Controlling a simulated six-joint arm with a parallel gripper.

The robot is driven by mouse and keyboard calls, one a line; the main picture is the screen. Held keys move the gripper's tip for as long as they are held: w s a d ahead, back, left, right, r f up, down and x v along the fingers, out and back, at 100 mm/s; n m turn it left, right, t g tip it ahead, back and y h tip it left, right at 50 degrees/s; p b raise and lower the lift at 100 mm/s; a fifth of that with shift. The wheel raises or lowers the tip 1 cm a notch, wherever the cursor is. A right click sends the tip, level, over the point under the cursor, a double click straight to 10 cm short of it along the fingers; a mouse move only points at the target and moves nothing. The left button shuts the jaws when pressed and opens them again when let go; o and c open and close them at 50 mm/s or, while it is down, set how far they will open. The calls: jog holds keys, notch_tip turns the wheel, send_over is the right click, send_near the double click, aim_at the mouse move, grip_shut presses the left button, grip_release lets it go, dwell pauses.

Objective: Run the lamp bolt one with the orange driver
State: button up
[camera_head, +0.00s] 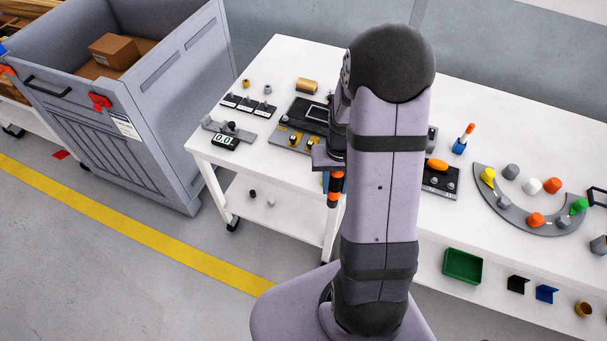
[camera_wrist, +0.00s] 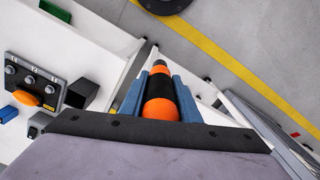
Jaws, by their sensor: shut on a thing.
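My gripper (camera_head: 334,183) hangs over the front edge of the white table, partly behind my arm. In the wrist view its blue fingers (camera_wrist: 160,82) are shut on the orange driver (camera_wrist: 160,108), an orange-and-black cylinder pointing away from the palm. The driver (camera_head: 335,200) also shows below the fingers in the head view. A dark panel (camera_head: 449,184) with an orange dome lamp (camera_head: 436,164) lies right of my arm. In the wrist view this panel (camera_wrist: 50,88) shows a row of numbered round bolt heads beside the lamp (camera_wrist: 27,98). The driver is apart from them.
The white table (camera_head: 262,75) carries a grey-and-yellow fixture (camera_head: 290,140), a small display (camera_head: 225,143) and a curved rack (camera_head: 510,215) of coloured knobs. A blue holder (camera_head: 459,147) stands behind the panel.

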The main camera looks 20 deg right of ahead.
jog(key=s+d+m+p, duration=0.2)
jog(key=d+m+p, duration=0.1)
jog(key=d, duration=0.9)
jog(key=s+d+m+p, duration=0.2)
jog(key=d+m+p, duration=0.1)
jog(key=d, duration=1)
jog(key=w+d+r+m, duration=0.1)
jog(key=w+d+r, duration=0.2)
jog(key=d+r, duration=0.2)
jog(key=shift+w+d+r+b, duration=0.3)
jog(key=shift+d+r, duration=0.1)
jog(key=shift+d, duration=0.05)
jog(key=shift+f, duration=0.15)
jog(key=shift+f+b, duration=1.9)
jog(key=shift+f, duration=0.85)
jog(key=shift+f+b, duration=0.55)
jog(key=shift+f, duration=0.35)
